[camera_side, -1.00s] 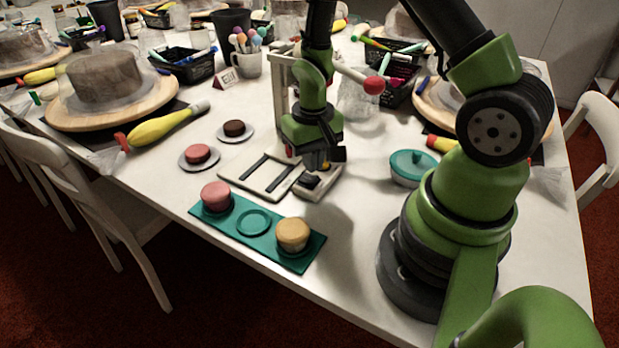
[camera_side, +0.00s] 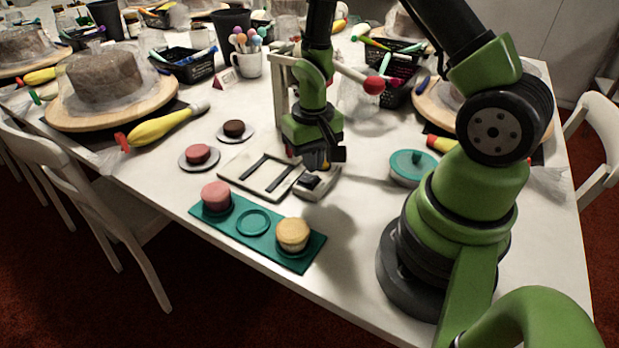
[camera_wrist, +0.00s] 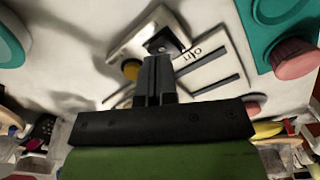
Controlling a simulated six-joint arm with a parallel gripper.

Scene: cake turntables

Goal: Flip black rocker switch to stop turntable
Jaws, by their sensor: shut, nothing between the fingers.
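The black rocker switch (camera_wrist: 163,45) is set in a small white box (camera_wrist: 136,31), which also shows in the side view (camera_side: 316,186). My gripper (camera_side: 320,164) points down just above this box, with its fingers shut and empty. In the wrist view the shut fingertips (camera_wrist: 157,58) appear right at the near edge of the rocker; I cannot tell whether they touch it. The fingers hide part of the switch, and its tilt is unclear. A yellow knob (camera_wrist: 131,69) shows beside the box. Cakes stand on round wooden boards, one at the left (camera_side: 60,118).
A teal tray (camera_side: 270,246) with pink and yellow cakes lies in front. A teal-lidded bowl (camera_side: 411,166) stands right. A white post with a red-ended arm (camera_side: 373,85) rises behind my gripper.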

